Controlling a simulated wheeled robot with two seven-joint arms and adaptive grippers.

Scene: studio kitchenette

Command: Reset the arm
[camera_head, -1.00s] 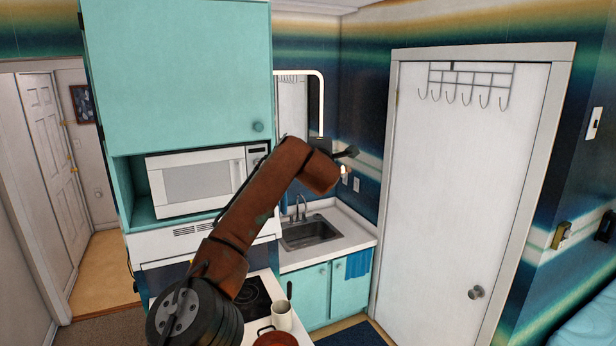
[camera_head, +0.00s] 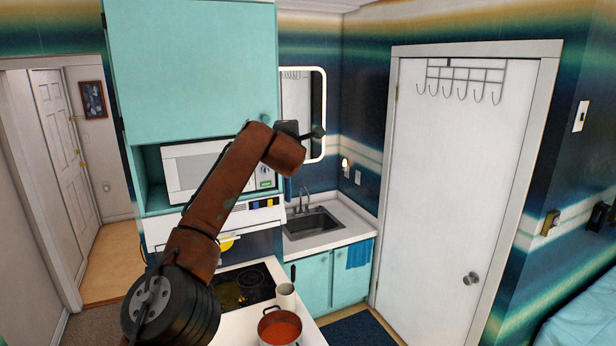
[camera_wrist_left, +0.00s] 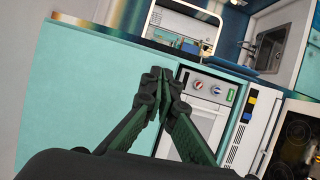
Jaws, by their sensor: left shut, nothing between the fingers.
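My left arm reaches up across the middle of the head view. Its dark gripper (camera_head: 318,132) shows small at the arm's far end, in front of the mirror and beside the teal upper cabinet. In the left wrist view the green-black fingers of the gripper (camera_wrist_left: 157,82) come together at their tips, with nothing held between them. The tips appear in front of the teal cabinet front and beside the microwave's control panel. My right gripper is in neither view.
The teal upper cabinet (camera_head: 190,70) and microwave (camera_head: 190,170) are close to my arm. Below stand a cooktop (camera_head: 255,283), mug (camera_head: 285,293) and red pot (camera_head: 280,328). The sink (camera_head: 312,222) and white door (camera_head: 455,200) lie to the right.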

